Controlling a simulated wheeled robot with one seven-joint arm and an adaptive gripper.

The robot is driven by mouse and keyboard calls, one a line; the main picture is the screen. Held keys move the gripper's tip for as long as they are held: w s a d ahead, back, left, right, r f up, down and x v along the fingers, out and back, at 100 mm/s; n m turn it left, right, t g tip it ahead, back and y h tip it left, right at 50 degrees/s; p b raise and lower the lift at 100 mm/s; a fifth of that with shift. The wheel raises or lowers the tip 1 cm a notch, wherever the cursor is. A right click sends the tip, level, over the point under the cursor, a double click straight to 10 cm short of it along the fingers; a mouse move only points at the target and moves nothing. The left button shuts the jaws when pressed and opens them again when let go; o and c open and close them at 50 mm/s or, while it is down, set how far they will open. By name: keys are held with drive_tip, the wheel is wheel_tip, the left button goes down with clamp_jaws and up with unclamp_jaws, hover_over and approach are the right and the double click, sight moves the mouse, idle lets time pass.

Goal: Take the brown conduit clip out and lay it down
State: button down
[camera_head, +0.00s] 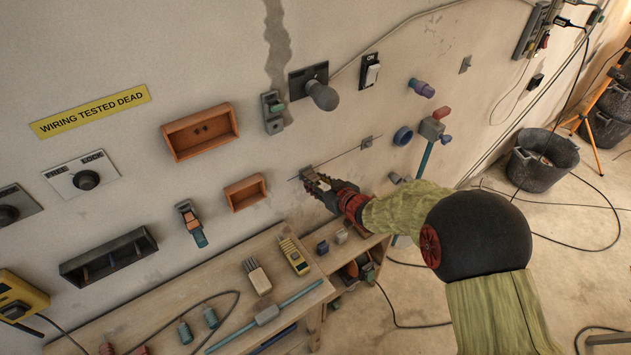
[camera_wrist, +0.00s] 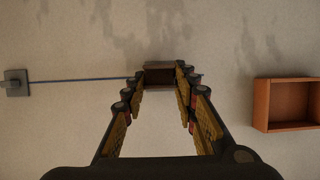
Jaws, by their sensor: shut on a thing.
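The brown conduit clip (camera_wrist: 159,67) shows between my fingertips in the wrist view, at the wall on a thin blue line (camera_wrist: 80,79). In the head view the clip (camera_head: 306,172) is partly covered by my gripper (camera_head: 314,181), which reaches to the wall from the right. My gripper (camera_wrist: 160,82) is shut on the clip, one finger on each side. Whether the clip is still seated against the wall cannot be told. A grey clip (camera_wrist: 16,82) sits farther along the line; it also shows in the head view (camera_head: 366,142).
A small orange box (camera_head: 245,192) is on the wall beside my gripper, with a larger one (camera_head: 200,132) above left. A wooden bench (camera_head: 225,311) below holds tools, with some bare wood. A blue ring (camera_head: 403,136) and a T-shaped pipe fitting (camera_head: 432,128) are to the right.

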drive_tip(key=shift+s+d, duration=0.15)
drive_tip(key=shift+s+d, duration=0.35)
drive_tip(key=shift+s, duration=0.15)
drive_tip(key=shift+s, duration=0.1)
drive_tip(key=shift+s+d+p, duration=0.35)
drive_tip(key=shift+s+p, duration=0.05)
drive_tip(key=shift+s, duration=0.1)
drive_tip(key=shift+s+d, duration=0.5)
drive_tip(key=shift+s, duration=0.2)
